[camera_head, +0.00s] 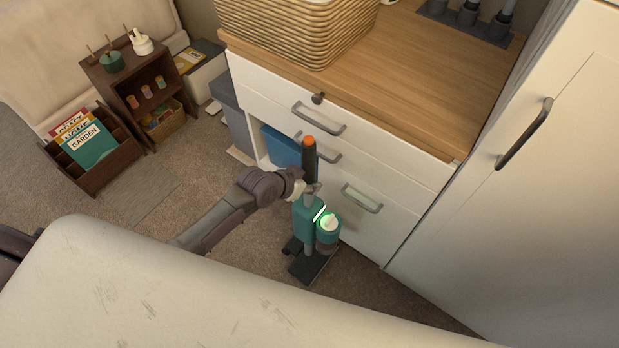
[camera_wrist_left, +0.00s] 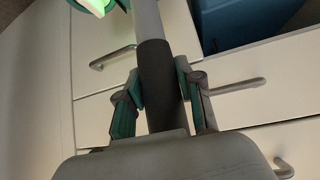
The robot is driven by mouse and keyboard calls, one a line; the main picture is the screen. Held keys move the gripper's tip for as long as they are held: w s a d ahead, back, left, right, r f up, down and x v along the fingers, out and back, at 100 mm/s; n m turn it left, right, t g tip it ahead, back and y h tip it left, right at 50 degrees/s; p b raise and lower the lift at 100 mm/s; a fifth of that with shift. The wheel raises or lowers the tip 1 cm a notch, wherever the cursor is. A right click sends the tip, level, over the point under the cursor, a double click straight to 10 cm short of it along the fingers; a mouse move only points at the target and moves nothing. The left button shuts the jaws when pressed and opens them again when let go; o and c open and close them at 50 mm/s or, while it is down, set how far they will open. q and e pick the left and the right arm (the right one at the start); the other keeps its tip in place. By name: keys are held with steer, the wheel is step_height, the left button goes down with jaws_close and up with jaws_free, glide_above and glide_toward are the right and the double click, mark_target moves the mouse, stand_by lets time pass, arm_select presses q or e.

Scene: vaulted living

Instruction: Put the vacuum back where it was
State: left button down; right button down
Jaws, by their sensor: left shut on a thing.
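The vacuum (camera_head: 308,214) is a teal and grey upright stick with a dark handle, an orange tip and a glowing green light. It stands upright on the carpet in front of the white drawer cabinet, with its dark floor head at the bottom. In the left wrist view, the fingers of my left gripper (camera_wrist_left: 160,95) sit on both sides of the vacuum's dark grip section (camera_wrist_left: 158,82). My right gripper is not in view.
The white cabinet (camera_head: 405,203) with grey handles stands right behind the vacuum. A blue bin (camera_head: 283,147) sits in its open bay. A tall white door (camera_head: 540,190) is at right. A dark shelf (camera_head: 135,85) and book rack (camera_head: 95,160) stand at left. Open carpet lies between.

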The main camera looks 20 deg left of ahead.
arm_select(q)
steer(key=shift+w+f, duration=0.15)
steer(key=shift+f, duration=0.4)
steer(key=c, duration=0.7)
jaws_free()
steer(key=shift+s+f, duration=0.15)
steer(key=shift+s, duration=0.05)
steer(key=shift+c, duration=0.2)
steer(key=p+v, duration=0.2)
steer(key=v, duration=1)
